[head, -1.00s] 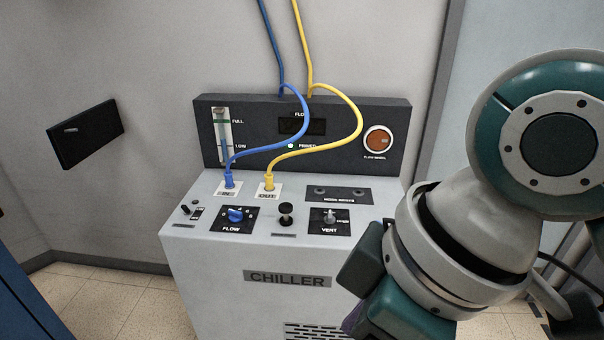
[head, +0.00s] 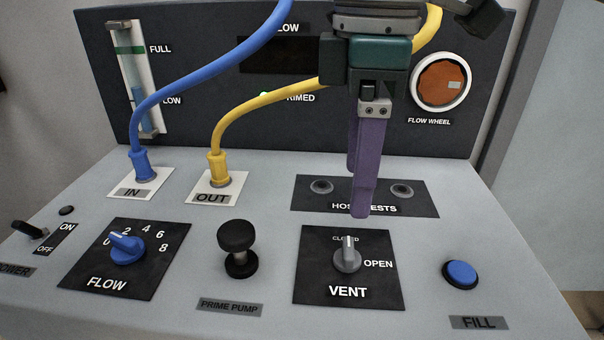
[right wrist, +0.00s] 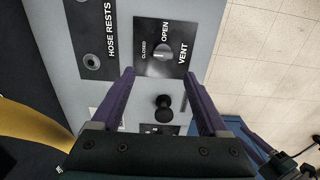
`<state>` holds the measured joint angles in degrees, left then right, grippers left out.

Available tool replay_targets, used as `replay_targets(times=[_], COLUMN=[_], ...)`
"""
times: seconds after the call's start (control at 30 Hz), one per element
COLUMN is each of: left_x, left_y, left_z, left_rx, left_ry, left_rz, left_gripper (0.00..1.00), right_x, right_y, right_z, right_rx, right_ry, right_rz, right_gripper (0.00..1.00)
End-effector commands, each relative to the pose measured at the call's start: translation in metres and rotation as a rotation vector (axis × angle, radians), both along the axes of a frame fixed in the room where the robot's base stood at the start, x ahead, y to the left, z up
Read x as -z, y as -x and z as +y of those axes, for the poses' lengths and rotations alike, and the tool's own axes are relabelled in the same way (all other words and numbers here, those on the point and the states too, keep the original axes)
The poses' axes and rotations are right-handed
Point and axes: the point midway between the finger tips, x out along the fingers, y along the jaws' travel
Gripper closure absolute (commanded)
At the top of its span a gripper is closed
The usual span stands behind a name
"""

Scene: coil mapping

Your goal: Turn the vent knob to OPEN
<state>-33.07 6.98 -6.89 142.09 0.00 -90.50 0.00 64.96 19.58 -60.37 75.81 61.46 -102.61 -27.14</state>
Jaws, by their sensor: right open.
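The grey vent knob (head: 347,256) sits on a black plate labelled VENT on the chiller's top panel (head: 200,290). Its pointer line aims at the CLOSED mark behind it; OPEN is printed to its right. It also shows in the right wrist view (right wrist: 161,52), beyond the fingertips. My right gripper (head: 361,212) points down above and behind the knob, its purple fingers almost lined up in the head view. In the right wrist view the fingers (right wrist: 158,75) are apart with nothing between them. The gripper does not touch the knob.
Left of the vent plate stands the black prime pump knob (head: 238,245), and the blue flow knob (head: 126,247) is farther left. A blue fill button (head: 460,273) is at right. Blue (head: 190,88) and yellow (head: 265,97) hoses arch behind. The hose rests plate (head: 320,200) lies behind the vent plate.

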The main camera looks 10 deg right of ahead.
Motion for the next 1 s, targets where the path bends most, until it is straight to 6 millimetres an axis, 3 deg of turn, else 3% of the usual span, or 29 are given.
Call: replay_targets(times=[0.3, 0.5, 0.87, 1.0], left_x=[0.013, 0.017, 0.017, 0.017], left_y=[0.002, 0.002, 0.001, 0.001], left_z=[-0.001, -0.001, -0.001, -0.001], left_rx=[-0.004, -0.004, -0.004, -0.001], left_ry=[0.006, 0.006, 0.005, 0.002], left_rz=[0.007, 0.007, 0.004, 0.003], left_gripper=[0.5, 0.5, 0.5, 0.5], right_x=[0.061, 0.085, 0.09, 0.09], right_y=[0.001, 0.001, 0.0, 0.0], right_z=[0.0, 0.0, 0.0, 0.0], right_rx=[0.0, 0.0, -0.001, -0.001], right_ry=[0.0, 0.0, -0.001, -0.001], right_rz=[0.002, 0.0, -0.001, -0.001], right_gripper=[0.22, 0.22, 0.22, 0.38])
